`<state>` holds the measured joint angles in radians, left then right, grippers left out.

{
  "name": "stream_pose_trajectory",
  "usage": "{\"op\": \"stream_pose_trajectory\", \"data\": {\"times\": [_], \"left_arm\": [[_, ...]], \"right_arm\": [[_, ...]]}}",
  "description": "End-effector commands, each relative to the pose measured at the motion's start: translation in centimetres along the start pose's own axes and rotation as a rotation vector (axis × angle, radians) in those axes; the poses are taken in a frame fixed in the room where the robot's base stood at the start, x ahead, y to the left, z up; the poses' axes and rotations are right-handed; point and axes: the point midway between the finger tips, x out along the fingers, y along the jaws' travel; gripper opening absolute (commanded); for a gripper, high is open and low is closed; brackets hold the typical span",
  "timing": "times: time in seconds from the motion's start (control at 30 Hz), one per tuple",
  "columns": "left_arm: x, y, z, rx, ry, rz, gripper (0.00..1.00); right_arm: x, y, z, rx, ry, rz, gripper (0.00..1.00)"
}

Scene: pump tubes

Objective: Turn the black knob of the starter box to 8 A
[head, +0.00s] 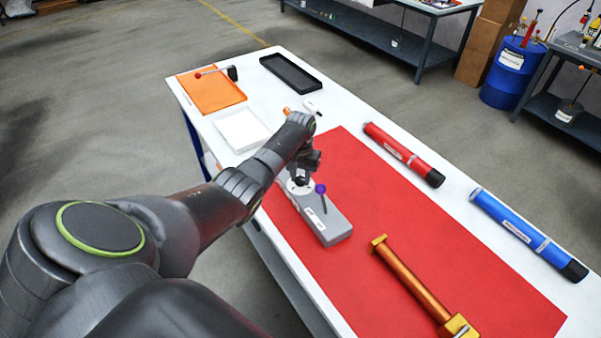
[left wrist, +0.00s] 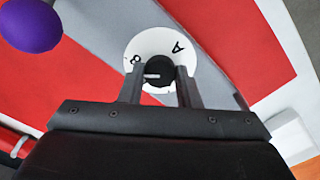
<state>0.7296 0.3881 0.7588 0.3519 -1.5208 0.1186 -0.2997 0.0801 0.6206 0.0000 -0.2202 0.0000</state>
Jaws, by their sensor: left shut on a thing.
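The grey starter box (head: 335,226) lies on the red mat. A white round dial (left wrist: 150,42) on it bears a black "8" and "A" in the left wrist view. The black knob (left wrist: 160,66) sits at the dial's middle. A white mark on the knob points left in that view, a little below the "8". My left gripper (head: 300,180) is over the dial, its fingers (left wrist: 160,80) shut on the knob from both sides. In the head view my gripper mostly hides the knob. A lever with a purple ball (head: 320,188) stands beside the dial; the ball also shows in the left wrist view (left wrist: 30,25).
The red mat (head: 400,220) covers much of the white table (head: 345,115). A red tube (head: 403,153), a blue tube (head: 525,232) and an orange-gold pump piece (head: 415,282) lie to the right. An orange tray (head: 212,95), white tray (head: 241,130) and black tray (head: 290,74) are behind.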

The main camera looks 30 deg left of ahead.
Motion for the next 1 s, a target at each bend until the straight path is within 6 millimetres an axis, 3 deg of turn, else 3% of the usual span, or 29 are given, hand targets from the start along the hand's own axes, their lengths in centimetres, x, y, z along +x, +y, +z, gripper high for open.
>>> {"op": "stream_pose_trajectory", "data": {"times": [0.4, 0.97, 1.0], "left_arm": [[-0.12, 0.04, -0.06, 0.195, 0.002, 0.0, 0.07], [-0.07, 0.03, -0.06, 0.224, 0.002, 0.0, 0.07], [-0.07, 0.03, -0.06, 0.224, 0.002, 0.0, 0.34]], "right_arm": [[-0.77, 0.06, -0.06, 0.0, 0.0, 0.0, 0.0], [-0.81, 0.05, -0.05, 0.0, -0.001, 0.0, 0.0], [-0.81, 0.05, -0.05, 0.0, -0.001, 0.0, 0.0]]}}
